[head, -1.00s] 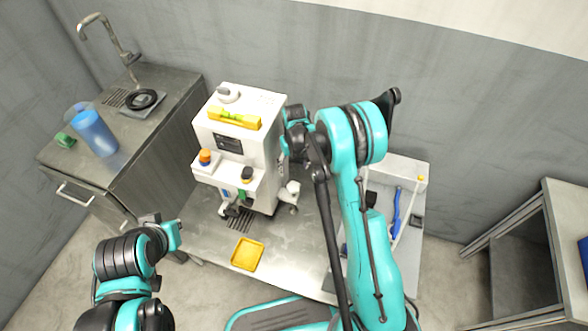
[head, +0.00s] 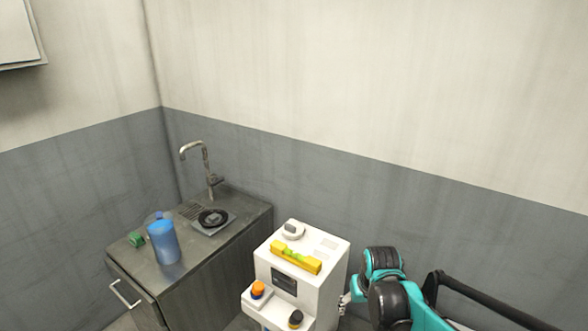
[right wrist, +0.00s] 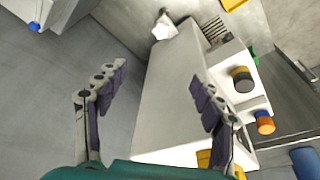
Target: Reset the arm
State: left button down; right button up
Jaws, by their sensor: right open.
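My right arm shows in teal and black at the bottom right of the head view. Its gripper (head: 345,299) is beside the right side of the white machine (head: 332,262), small and partly cut off there. In the right wrist view the gripper (right wrist: 158,76) is open, with its two purple-padded fingers wide apart. Nothing is between the pads. The machine's plain white side (right wrist: 175,95) lies beyond the fingers, and I cannot tell whether they touch it. My left arm and gripper are out of view.
The machine carries a yellow level (head: 296,258), an orange knob (head: 257,288) and a black knob (head: 295,318). At left, a metal cabinet (head: 190,258) holds a blue container (head: 163,243), a green block (head: 137,239), a black reel (head: 213,218) and a tap (head: 207,165).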

jog(key=s+r+t, duration=0.2)
jog(key=s, duration=0.6)
jog(key=s+r+t, duration=0.2)
jog(key=s+r, duration=0.1)
jog(key=s, duration=0.6)
jog(key=shift+m, duration=0.3)
jog(key=shift+d, duration=0.1)
dwell(2.1)
